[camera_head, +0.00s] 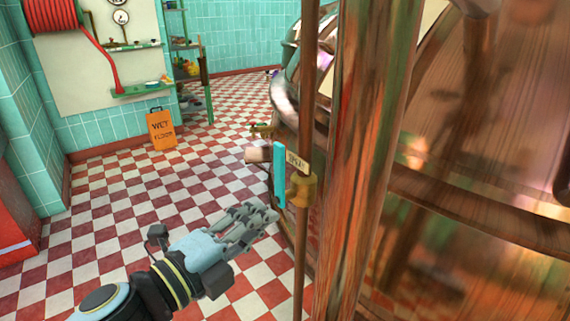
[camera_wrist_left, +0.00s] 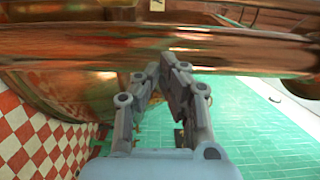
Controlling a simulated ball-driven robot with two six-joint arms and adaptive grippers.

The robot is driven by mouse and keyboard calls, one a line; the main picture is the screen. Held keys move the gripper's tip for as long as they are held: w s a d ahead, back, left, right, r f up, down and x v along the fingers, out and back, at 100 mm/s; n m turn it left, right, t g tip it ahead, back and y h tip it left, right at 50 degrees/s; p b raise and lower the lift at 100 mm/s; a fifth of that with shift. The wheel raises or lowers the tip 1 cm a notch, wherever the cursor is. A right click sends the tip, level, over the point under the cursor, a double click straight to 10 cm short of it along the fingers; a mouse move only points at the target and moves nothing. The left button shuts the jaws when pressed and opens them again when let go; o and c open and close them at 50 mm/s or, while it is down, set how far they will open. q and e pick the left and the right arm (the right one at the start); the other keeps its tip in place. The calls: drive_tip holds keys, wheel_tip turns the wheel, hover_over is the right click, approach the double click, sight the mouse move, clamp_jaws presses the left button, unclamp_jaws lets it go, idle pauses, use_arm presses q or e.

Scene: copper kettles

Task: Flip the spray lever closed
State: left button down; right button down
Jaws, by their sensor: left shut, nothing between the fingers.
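The spray lever (camera_head: 279,175) is a turquoise bar standing upright, roughly parallel to the thin copper pipe (camera_head: 303,240). It sits at a brass valve body (camera_head: 301,191) on that pipe, beside a small pale label (camera_head: 297,161) whose text is too small to read surely. My left gripper (camera_head: 268,213) is shut and empty, just below and left of the lever's lower end, seemingly apart from it. In the left wrist view its fingertips (camera_wrist_left: 160,66) are together near a copper pipe (camera_wrist_left: 90,45); I cannot make out the lever there. My right gripper is not in view.
A thick copper column (camera_head: 365,150) and a large copper kettle (camera_head: 480,150) fill the right side. An orange wet floor sign (camera_head: 161,130) stands by the far wall. A red hose reel (camera_head: 52,14) hangs at upper left. The checkered floor (camera_head: 120,195) at left is open.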

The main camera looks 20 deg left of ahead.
sight(280, 177)
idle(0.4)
use_arm(q)
drive_tip(key=w+p, duration=0.1)
drive_tip(key=w, duration=1)
drive_tip(key=shift+w+a, duration=0.3)
drive_tip(key=shift+a, duration=0.1)
